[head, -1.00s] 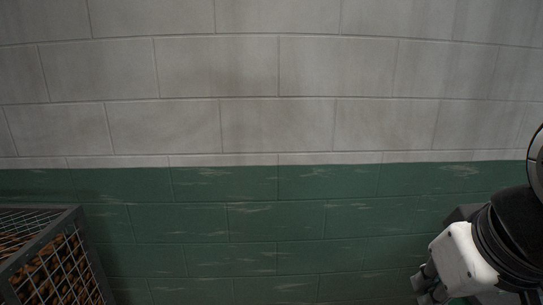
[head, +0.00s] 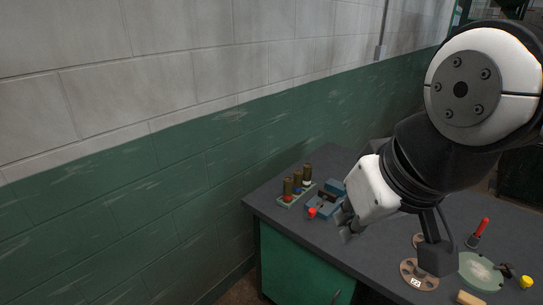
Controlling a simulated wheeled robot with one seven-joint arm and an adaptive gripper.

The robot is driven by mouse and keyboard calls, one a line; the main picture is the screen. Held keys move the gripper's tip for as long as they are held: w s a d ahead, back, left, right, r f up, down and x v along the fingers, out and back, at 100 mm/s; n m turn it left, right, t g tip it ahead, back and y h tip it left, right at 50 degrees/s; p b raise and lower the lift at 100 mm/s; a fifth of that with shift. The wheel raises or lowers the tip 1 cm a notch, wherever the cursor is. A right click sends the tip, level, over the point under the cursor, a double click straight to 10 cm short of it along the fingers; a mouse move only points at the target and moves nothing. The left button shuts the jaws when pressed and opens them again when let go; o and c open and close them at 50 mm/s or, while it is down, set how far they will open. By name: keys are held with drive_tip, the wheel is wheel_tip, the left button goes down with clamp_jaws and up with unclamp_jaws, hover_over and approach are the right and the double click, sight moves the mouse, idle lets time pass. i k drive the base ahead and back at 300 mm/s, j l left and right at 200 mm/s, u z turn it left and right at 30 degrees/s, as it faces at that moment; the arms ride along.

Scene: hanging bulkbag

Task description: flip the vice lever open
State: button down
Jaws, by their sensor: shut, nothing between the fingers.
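A blue vice (head: 322,201) sits on the dark workbench top near its far left corner, close to the wall. A small red knob (head: 311,212) shows at its near left side; I cannot tell clearly if it is the lever's end. My gripper (head: 343,230) is shut and empty. In the picture it is just below and right of the vice, and my arm comes in from the right. My gripper covers part of the vice's right side. I cannot tell the gap between fingers and vice.
A green tray (head: 285,203) with several brown cylinders stands left of the vice. Right of my arm are a red-handled tool (head: 478,232), a round green plate (head: 476,271) and a yellow piece (head: 526,282). The wall runs behind the bench.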

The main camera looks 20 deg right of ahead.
sight(312, 212)
drive_tip(key=z, duration=0.4)
drive_tip(key=i+j+z, duration=0.15)
drive_tip(key=i+j, duration=0.25)
drive_tip(key=i+j+z, duration=0.15)
drive_tip(key=i+j, duration=0.2)
drive_tip(key=j, duration=0.15)
